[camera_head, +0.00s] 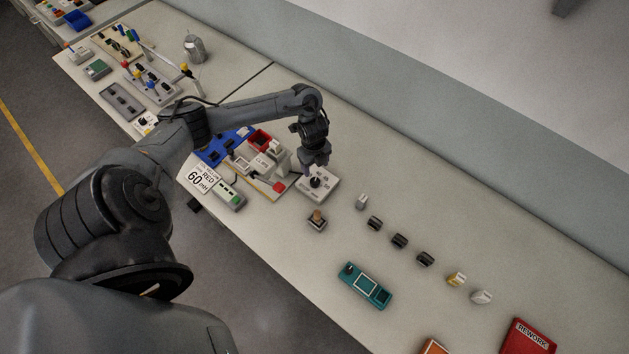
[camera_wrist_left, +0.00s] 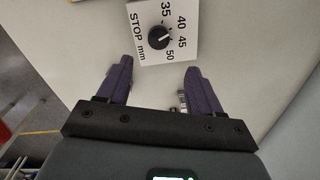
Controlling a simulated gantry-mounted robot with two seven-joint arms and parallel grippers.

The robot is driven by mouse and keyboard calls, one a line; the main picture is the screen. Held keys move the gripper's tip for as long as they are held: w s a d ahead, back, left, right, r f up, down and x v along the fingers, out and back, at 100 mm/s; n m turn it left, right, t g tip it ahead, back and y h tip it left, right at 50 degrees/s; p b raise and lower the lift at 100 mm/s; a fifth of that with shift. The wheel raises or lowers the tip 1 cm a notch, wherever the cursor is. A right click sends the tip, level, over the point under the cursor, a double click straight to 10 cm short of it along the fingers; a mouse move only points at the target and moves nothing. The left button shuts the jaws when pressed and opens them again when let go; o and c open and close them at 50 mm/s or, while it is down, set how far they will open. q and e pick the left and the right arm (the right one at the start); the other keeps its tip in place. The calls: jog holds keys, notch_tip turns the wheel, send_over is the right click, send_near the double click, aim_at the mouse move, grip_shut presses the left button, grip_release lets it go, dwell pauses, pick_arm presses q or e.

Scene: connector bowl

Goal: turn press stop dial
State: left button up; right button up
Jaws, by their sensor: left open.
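The press stop dial is a white square block (camera_wrist_left: 143,50) with a round black knob (camera_wrist_left: 158,37). It is marked "STOP mm" and 35, 40, 45, 50. A light pointer mark on the knob faces the 45–50 side. In the head view the dial block (camera_head: 327,192) sits on the bench, its knob upright. My left gripper (camera_head: 316,165) is just above and behind it, partly covering the block. In the wrist view the dark fingers (camera_wrist_left: 157,72) are spread wide with nothing between them; the knob lies beyond the tips, apart from them. My right gripper is not in view.
A press-like fixture with a red-tipped lever (camera_head: 279,187) stands close left of the dial. A small brown-topped part (camera_head: 317,219) is just in front. A row of small connectors (camera_head: 399,241) and a teal device (camera_head: 366,286) lie to the right. Bare bench lies behind them.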

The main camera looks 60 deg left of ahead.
aim_at(315, 181)
pick_arm(q)
notch_tip(315, 181, down, 9)
jog(key=shift+a, duration=0.15)
jog(key=shift+f+b, duration=0.3)
jog(key=shift+f, duration=0.45)
jog(key=c, duration=1.1)
jog(key=shift+o, duration=0.2)
